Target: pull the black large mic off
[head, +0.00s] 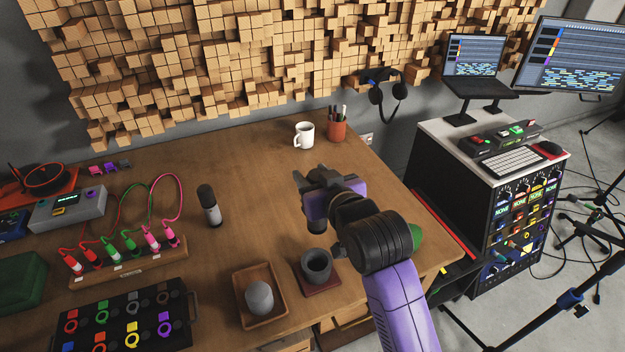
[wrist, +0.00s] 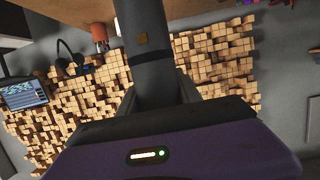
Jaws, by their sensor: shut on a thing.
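My gripper (wrist: 152,92) is shut on a dark cylinder with a small gold badge, which appears to be the black large mic (wrist: 148,45). In the wrist view the mic runs up from between the fingers and out of the top edge. In the head view my gripper (head: 318,180) is above the right half of the wooden table, and the mic is mostly hidden or hard to tell from the dark fingers. A dark grey open cup (head: 317,268) stands on a red-brown square base below my arm; nothing shows in it.
A smaller black-and-grey mic (head: 209,207) stands on the table (head: 165,215). A wooden tray (head: 276,312) holds a grey rounded piece. A white mug (head: 304,136) and red pen cup (head: 337,129) stand behind my gripper. Colored cables and a case fill the left.

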